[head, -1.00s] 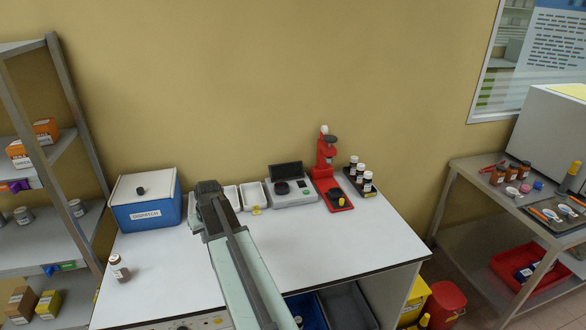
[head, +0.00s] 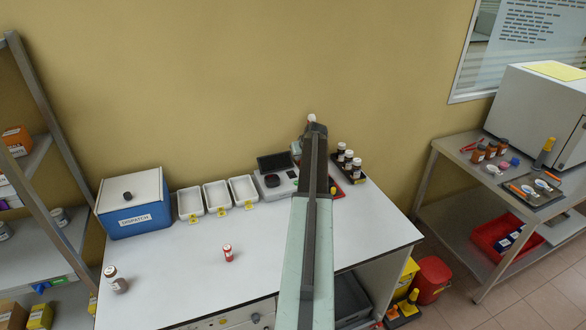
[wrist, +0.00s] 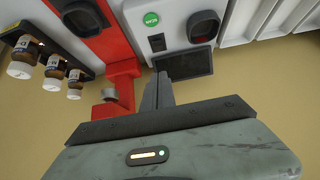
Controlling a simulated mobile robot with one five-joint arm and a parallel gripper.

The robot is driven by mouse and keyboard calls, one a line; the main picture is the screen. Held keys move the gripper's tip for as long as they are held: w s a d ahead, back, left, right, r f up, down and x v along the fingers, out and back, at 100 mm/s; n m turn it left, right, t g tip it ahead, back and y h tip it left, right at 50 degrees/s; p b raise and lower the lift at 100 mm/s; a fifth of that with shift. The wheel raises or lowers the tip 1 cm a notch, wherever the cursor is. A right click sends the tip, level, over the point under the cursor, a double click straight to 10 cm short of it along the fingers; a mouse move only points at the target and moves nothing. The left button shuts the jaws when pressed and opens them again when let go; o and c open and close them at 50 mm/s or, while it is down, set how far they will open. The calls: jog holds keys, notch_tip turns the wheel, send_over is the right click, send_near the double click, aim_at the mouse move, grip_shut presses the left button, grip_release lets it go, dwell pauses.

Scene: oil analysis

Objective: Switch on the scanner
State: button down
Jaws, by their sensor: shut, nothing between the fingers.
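The scanner (head: 272,198) is a light grey box with a raised black screen (head: 275,161) and a dark round port, at the back of the white bench in the head view. In the wrist view the scanner (wrist: 172,18) appears upside down, with a green round button (wrist: 151,19), a small black switch or slot (wrist: 157,42) and its dark screen (wrist: 187,64). My gripper (wrist: 158,92) is shut and empty, its fingers pointing toward the scanner beside the screen. In the head view my arm hides the scanner's right side, and the fingertips cannot be made out.
A red press (wrist: 120,85) stands close beside the scanner, with a rack of dark bottles (head: 349,162) beyond. White trays (head: 217,197) and a blue dispatch box (head: 134,205) stand to the left. A small red bottle (head: 228,253) stands on the open bench front.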

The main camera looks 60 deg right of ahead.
jog(key=b, duration=0.9)
send_over(292, 173)
jog(key=s+a, duration=0.1)
jog(key=s, duration=0.1)
jog(key=f, duration=0.9)
jog(key=shift+w, duration=0.25)
jog(key=f, duration=0.1)
jog(key=b, duration=0.1)
jog(key=f+b, duration=0.1)
jog(key=shift+s+a+f, duration=0.25)
jog(key=shift+f, duration=0.05)
jog(key=shift+f+b, duration=0.15)
jog(key=shift+b, duration=0.2)
